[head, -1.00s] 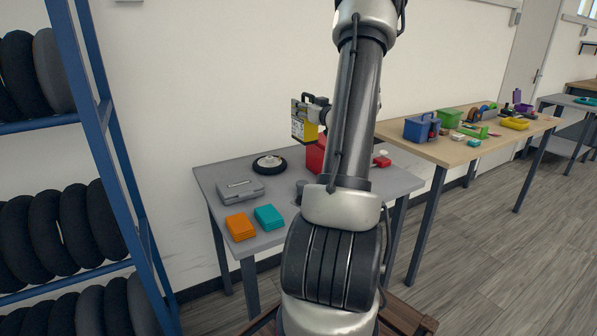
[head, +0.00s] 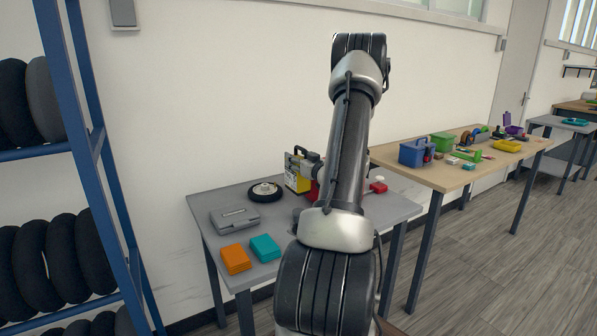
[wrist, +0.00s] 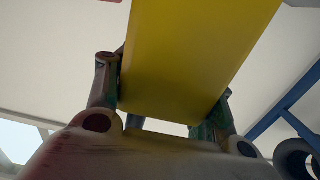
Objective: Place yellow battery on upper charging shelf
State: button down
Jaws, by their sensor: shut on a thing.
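The yellow battery (head: 297,176) has a yellow lower part, a dark upper part, a pale label and a black handle on top. It is held upright above the back of the grey table, left of my arm. In the wrist view the yellow battery (wrist: 190,55) fills the space between the fingers. My gripper (head: 312,169) is shut on it, partly hidden behind my arm; its two fingers also show in the wrist view, one on each side of the battery. I see no shelf that I can identify as the upper charging shelf.
The grey table (head: 203,203) carries a black wheel (head: 264,191), a grey case (head: 235,218), orange (head: 235,259) and teal (head: 265,248) boxes, and red items. A blue rack (head: 101,165) with tyres stands left. A wooden table (head: 400,160) with bins stands right.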

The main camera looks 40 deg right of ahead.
aim_at(298, 176)
jog(key=shift+f, duration=3.45)
jog(key=c, duration=0.5)
grip_release()
jog(key=shift+f, duration=0.1)
jog(key=shift+c, duration=0.2)
